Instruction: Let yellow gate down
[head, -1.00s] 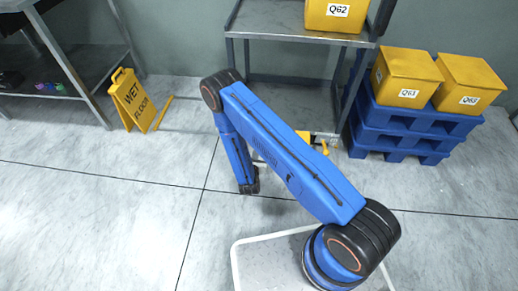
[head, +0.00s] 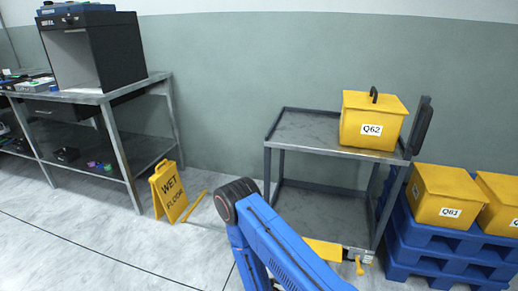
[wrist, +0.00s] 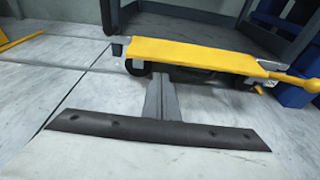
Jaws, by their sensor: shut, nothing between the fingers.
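A flat yellow panel (head: 323,250), which looks like the yellow gate, sits low at the foot of the grey cart. In the wrist view the panel (wrist: 190,55) lies across the picture above dark round parts, with a yellow knobbed handle (wrist: 292,80) at its right end. The handle (head: 360,265) also shows in the head view. My gripper (wrist: 160,78) is shut and empty, its grey fingers pointing at the panel's near edge. I cannot tell whether they touch. The head view does not show my gripper, and my arm partly hides the panel.
The grey cart (head: 285,145) carries a yellow box Q62 (head: 372,122). Blue pallets (head: 440,262) with yellow boxes (head: 446,195) stand to its right. A yellow wet-floor sign (head: 169,192) and a thin yellow bar (head: 195,206) are left. A metal bench (head: 130,92) stands further left.

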